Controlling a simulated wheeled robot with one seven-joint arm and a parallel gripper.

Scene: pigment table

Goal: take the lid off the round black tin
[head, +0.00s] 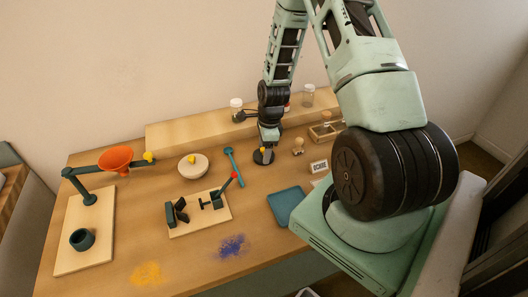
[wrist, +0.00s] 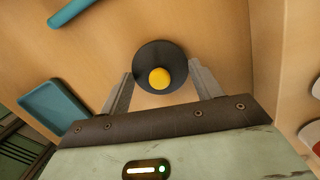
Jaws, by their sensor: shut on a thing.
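The round black lid (wrist: 146,55) has a yellow knob in its middle and lies between my gripper's (wrist: 160,70) two fingers in the wrist view. The fingers are shut on its sides. In the head view the black round shape (head: 258,159) shows low over the table under my gripper (head: 267,148). The tin's body below the lid is hidden, and I cannot tell whether the lid sits on it or is raised.
A pale round bowl (head: 194,173) stands further left. A long wooden shelf (head: 190,130) runs behind.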

